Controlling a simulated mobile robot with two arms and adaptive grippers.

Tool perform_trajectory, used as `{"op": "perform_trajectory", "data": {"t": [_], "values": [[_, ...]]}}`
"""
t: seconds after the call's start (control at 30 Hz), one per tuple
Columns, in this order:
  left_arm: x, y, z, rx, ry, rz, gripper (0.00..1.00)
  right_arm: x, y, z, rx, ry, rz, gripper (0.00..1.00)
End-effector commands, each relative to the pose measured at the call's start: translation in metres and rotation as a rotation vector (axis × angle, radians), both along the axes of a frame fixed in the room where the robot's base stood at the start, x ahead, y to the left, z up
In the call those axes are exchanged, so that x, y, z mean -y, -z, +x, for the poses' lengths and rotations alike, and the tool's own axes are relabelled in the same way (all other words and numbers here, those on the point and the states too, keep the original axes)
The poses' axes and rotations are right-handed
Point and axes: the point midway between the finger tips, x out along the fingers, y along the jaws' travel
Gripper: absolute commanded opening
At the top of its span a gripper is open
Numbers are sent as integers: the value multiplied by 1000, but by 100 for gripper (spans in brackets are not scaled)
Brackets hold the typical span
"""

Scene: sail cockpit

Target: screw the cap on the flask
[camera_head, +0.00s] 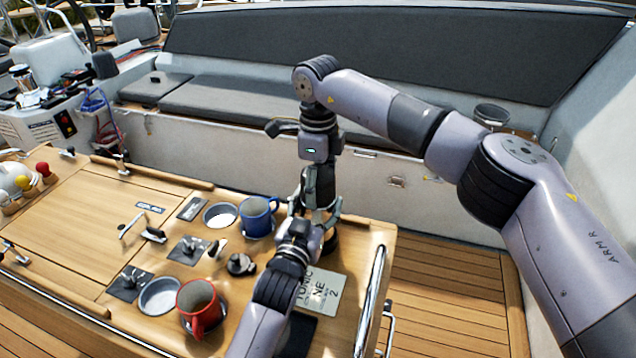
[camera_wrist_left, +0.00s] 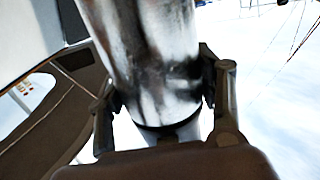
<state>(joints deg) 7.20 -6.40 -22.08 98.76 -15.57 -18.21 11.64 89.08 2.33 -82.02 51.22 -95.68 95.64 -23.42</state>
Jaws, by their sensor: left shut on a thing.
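My left gripper (camera_wrist_left: 163,98) is shut on a shiny metal cylinder, which looks like the flask (camera_wrist_left: 150,50); a finger sits on each side of it in the left wrist view. In the head view my left wrist hides most of that grip. My right gripper (camera_head: 318,207) points down just above and beside the left wrist, over the right part of the table. Dark shapes between its fingers are too small to tell apart, so I cannot tell whether it holds the cap. I cannot make out the cap for sure in either view.
The wooden cockpit table (camera_head: 75,215) holds a blue mug (camera_head: 257,219), a red mug (camera_head: 200,308), metal bowls, a dark round knob-like thing (camera_head: 240,265) and a printed card (camera_head: 322,290). A metal rail (camera_head: 370,300) runs along its right edge. A grey bench (camera_head: 240,100) stands behind.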

Motion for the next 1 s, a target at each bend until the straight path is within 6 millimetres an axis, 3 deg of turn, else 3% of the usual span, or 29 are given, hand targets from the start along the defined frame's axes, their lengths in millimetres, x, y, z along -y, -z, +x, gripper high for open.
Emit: {"op": "perform_trajectory", "data": {"t": [0.5,0.73,0.77,1.0], "values": [[0,-1,0,2,0,-1,0,1,0,1,2,1,-1,27],[0,-1,0,2,0,-1,0,1,0,1,3,23,-1,26],[0,-1,0,2,1,-1,0,1,0,1,3,23,-1,60],[0,-1,0,2,1,-1,0,0,0,1,2,23,-1,76]]}}
